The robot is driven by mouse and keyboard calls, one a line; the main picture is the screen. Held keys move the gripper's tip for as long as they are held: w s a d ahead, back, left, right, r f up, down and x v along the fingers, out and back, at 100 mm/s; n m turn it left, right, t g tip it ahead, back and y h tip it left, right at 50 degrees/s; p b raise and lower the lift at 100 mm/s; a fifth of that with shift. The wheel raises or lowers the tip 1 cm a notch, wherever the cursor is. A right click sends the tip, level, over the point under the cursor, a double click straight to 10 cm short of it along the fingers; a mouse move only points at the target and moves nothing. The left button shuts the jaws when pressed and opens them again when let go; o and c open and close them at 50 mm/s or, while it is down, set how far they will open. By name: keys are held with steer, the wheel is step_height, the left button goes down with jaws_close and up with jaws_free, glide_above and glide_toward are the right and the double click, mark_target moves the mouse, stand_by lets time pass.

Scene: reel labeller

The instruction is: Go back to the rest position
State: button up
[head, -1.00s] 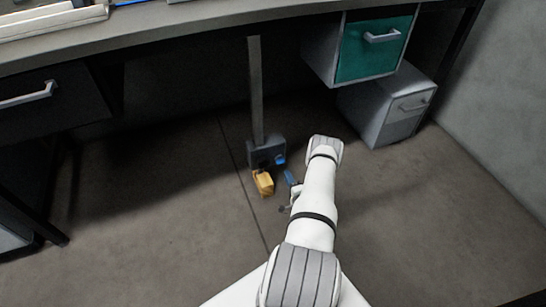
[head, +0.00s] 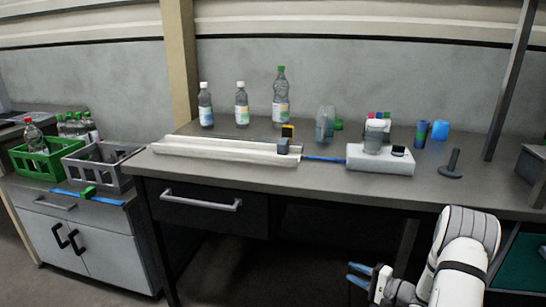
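My gripper (head: 359,274) is at the lower right of the head view, in front of the workbench (head: 240,175) and below its top. Its two blue fingers point left and stand apart, with nothing seen between them. My white arm comes in from the bottom right corner. The gripper touches nothing that I can see.
Bottles (head: 280,97), a white rail (head: 225,149) and a white block-shaped device (head: 380,160) are on the bench. A green crate (head: 45,165) and a grey crate (head: 100,168) stand on the left cabinet. A drawer handle (head: 200,199) juts from the bench front.

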steer(key=s+a+r+n+g+h+p, duration=0.1)
steer(key=s+a+r+n+g+p, duration=0.15)
steer(key=s+a+r, duration=0.45)
steer(key=s+a+r+n+g+h+p, duration=0.1)
steer(key=s+a+r+n+g+p, duration=0.2)
steer(key=r, duration=0.8)
steer(key=s+a+r+n+g+h+p, duration=0.1)
steer(key=s+a+r+g+p, duration=0.35)
steer(key=r, duration=0.45)
steer(key=s+d+r+n+t+h+p, duration=0.1)
steer(key=s+d+r+n+h+p, duration=0.1)
steer(key=s+r+h+p, duration=0.7)
steer(key=s+r+n+p, duration=0.1)
steer(key=s+r, duration=0.6)
steer(key=r, duration=0.2)
steer(key=shift+s+d+n+t+h, duration=0.3)
steer(key=shift+d+n+t, duration=0.05)
steer(key=shift+t, duration=0.05)
